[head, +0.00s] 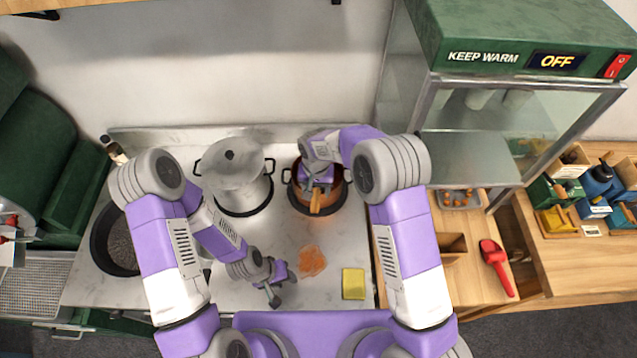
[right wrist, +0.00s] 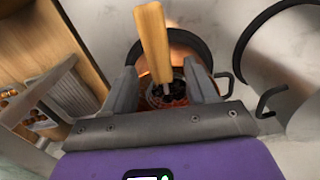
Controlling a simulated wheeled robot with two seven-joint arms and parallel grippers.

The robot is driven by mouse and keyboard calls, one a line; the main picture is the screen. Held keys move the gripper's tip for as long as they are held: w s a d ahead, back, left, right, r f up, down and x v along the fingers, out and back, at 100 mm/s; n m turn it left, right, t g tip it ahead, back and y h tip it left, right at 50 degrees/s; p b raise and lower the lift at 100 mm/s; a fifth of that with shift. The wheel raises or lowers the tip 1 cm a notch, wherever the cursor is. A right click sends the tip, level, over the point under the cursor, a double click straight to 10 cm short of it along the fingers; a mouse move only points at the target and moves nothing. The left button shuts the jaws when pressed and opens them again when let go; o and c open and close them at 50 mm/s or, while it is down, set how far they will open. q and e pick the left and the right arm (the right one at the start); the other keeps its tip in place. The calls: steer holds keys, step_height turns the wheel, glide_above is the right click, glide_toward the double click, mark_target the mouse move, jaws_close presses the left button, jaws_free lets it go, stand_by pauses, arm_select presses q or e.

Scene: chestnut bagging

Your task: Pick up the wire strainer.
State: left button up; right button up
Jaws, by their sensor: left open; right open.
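The wire strainer shows mainly as its light wooden handle (head: 315,203), which stands up out of a copper-coloured pot (head: 333,205) on the counter. In the right wrist view the handle (right wrist: 153,40) rises between the two fingers of my right gripper (right wrist: 162,88). The fingers are open, with a gap on both sides of it. The strainer's mesh is mostly hidden down in the pot (right wrist: 182,48), among dark pieces. In the head view my right gripper (head: 316,186) is over the pot. My left gripper (head: 273,287) is open and empty above the counter's front part.
A large steel pot (head: 240,190) with a lid stands left of the copper pot. An orange patch (head: 312,261) and a yellow sponge (head: 353,283) lie on the counter. A glass warming cabinet (head: 510,110) stands at the right, with a red scoop (head: 496,265) before it.

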step_height(320, 180, down, 3)
steer(key=shift+r+b, duration=0.1)
steer(key=shift+b, duration=0.35)
steer(key=shift+c, duration=0.3)
steer(key=shift+r, duration=0.1)
jaws_close()
